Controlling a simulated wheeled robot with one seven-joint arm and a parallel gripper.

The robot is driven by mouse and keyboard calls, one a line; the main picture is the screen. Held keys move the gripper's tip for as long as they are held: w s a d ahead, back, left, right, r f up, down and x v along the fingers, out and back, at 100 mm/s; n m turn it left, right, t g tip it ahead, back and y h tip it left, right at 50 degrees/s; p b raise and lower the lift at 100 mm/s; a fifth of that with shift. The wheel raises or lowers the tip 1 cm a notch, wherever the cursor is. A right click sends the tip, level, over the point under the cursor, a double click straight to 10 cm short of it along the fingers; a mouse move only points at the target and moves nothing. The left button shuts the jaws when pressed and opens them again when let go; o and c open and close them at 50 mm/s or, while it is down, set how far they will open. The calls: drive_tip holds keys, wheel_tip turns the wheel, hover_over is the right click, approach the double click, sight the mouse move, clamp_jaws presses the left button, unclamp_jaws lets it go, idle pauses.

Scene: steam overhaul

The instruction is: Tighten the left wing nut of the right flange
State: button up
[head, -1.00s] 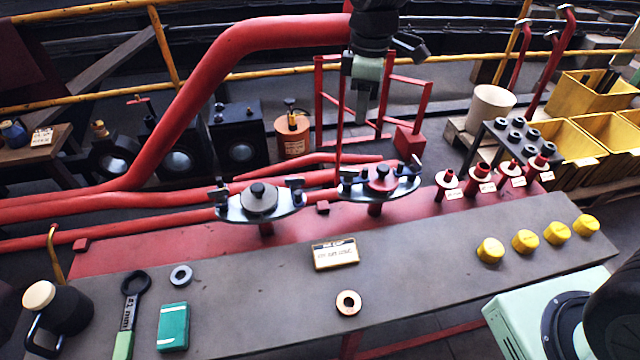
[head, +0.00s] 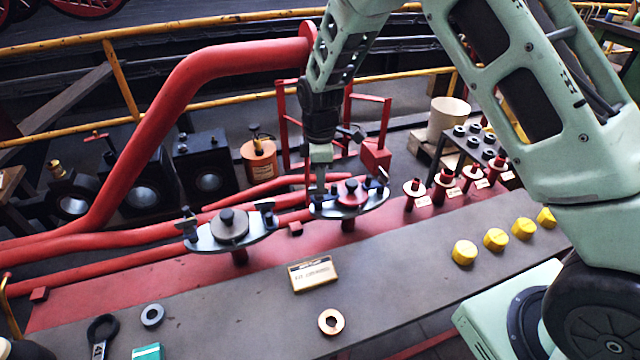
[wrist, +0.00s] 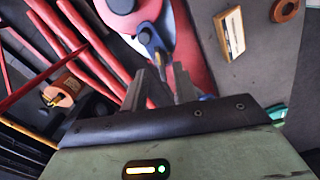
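The right flange (head: 350,197) is a grey oval plate with a red disc and a dark centre knob, standing on the bench's red strip. Its left wing nut (wrist: 157,58) is on the plate's ear and shows in the wrist view just at my fingertips; in the head view my gripper largely covers it. My gripper (head: 319,183) points down over that left end. In the wrist view my gripper (wrist: 162,78) has its two fingers apart, with the nut at the gap between them. Contact cannot be made out. The right wing nut (head: 383,174) stands clear.
The left flange (head: 230,228) with its own wing nuts stands close by. A red stand (head: 376,156) and pipes lie behind. A label plate (head: 313,273), a ring (head: 331,321) and yellow caps (head: 496,239) lie on the grey bench, which has free room in front.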

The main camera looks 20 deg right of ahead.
sight(318, 192)
drive_tip(key=shift+f, duration=1.6)
clamp_jaws()
